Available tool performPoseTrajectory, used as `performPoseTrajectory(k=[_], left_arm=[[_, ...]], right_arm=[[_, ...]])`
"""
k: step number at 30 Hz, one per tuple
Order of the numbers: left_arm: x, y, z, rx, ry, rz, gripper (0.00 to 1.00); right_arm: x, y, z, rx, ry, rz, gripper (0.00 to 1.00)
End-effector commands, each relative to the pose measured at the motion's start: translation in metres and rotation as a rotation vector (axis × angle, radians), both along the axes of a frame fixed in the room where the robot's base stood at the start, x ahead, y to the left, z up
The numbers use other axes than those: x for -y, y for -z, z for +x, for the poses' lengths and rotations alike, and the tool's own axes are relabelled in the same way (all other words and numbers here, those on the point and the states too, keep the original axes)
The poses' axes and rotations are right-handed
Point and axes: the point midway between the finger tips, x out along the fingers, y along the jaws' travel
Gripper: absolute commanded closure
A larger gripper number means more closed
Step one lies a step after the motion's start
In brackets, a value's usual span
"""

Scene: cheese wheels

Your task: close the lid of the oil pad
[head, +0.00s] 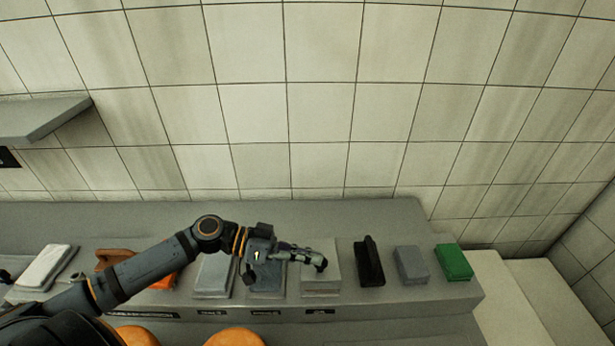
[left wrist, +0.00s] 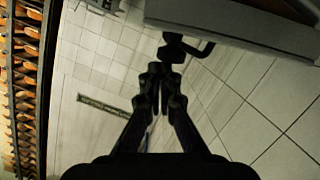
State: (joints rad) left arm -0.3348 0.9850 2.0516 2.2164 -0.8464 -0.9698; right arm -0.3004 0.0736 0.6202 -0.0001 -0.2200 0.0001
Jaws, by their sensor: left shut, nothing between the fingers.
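Several flat pad-like boxes stand in a row on a grey ledge in the head view. A pale grey box (head: 321,287) above a small dark label, too small to read surely, may be the oil pad. My left gripper (head: 322,265) is over this box in the picture, shut and empty, and hides part of its top. I cannot tell whether they touch or whether its lid is raised. In the left wrist view the shut fingers (left wrist: 160,85) show dark, near a dark hooked piece (left wrist: 180,48).
A black piece with an upright part (head: 369,262), a grey box (head: 410,264) and a green box (head: 454,262) stand to the right. A white box (head: 47,267) and an orange-brown item (head: 115,258) are at the left. The ledge (head: 300,213) ends at a tiled wall.

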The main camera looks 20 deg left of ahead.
Motion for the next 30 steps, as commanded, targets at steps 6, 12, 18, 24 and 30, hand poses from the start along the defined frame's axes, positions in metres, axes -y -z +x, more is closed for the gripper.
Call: performPoseTrajectory(k=[6, 12, 18, 24, 30], left_arm=[[0.004, 0.016, -0.009, -0.005, -0.002, -0.005, 1.0], [0.006, 0.026, -0.013, -0.005, 0.0, -0.005, 1.0], [0.007, 0.031, -0.014, -0.005, 0.0, -0.004, 1.0], [0.007, 0.033, -0.015, -0.007, 0.001, -0.002, 1.0], [0.007, 0.034, -0.016, -0.009, 0.002, 0.0, 1.0]], right_arm=[[-0.001, -0.01, 0.0, 0.0, 0.0, 0.001, 0.58], [0.003, -0.011, 0.0, 0.0, -0.001, -0.003, 0.58], [0.006, -0.012, 0.0, 0.0, -0.002, -0.007, 0.58], [0.006, -0.012, 0.001, 0.0, -0.002, -0.008, 0.58], [0.006, -0.012, 0.001, 0.0, -0.002, -0.008, 0.58]])
